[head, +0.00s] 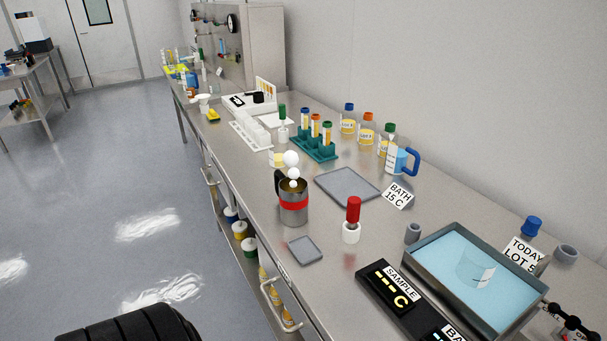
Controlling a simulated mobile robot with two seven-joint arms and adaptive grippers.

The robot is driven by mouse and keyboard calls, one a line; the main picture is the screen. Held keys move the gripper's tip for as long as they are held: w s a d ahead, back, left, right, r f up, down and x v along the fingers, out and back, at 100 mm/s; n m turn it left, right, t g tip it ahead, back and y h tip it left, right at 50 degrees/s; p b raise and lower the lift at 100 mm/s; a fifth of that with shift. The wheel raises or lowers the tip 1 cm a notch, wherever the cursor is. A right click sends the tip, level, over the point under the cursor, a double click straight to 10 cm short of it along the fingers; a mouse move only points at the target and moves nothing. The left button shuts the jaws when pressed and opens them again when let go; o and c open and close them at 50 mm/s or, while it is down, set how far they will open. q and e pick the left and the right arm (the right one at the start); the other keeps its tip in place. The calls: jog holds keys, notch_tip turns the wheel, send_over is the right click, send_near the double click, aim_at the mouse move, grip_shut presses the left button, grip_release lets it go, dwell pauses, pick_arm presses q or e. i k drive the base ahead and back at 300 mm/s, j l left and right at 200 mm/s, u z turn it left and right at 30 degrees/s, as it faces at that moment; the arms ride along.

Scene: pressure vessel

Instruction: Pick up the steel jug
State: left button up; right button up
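The steel jug (293,213) stands upright on the steel bench near its front edge, in the middle of the head view. It has a red band around its body and a dark handle on its left side. Neither of my grippers can be made out in this view, and nothing is seen touching the jug.
A small grey tray (305,250) lies in front of the jug and a larger grey tray (347,186) behind it. A red-topped white item (352,220) stands to the right. A blue water bath (475,275), a black sample display (402,300) and a teal tube rack (315,148) are nearby.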

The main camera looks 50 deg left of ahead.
aim_at(293, 202)
jog(key=u, duration=1.55)
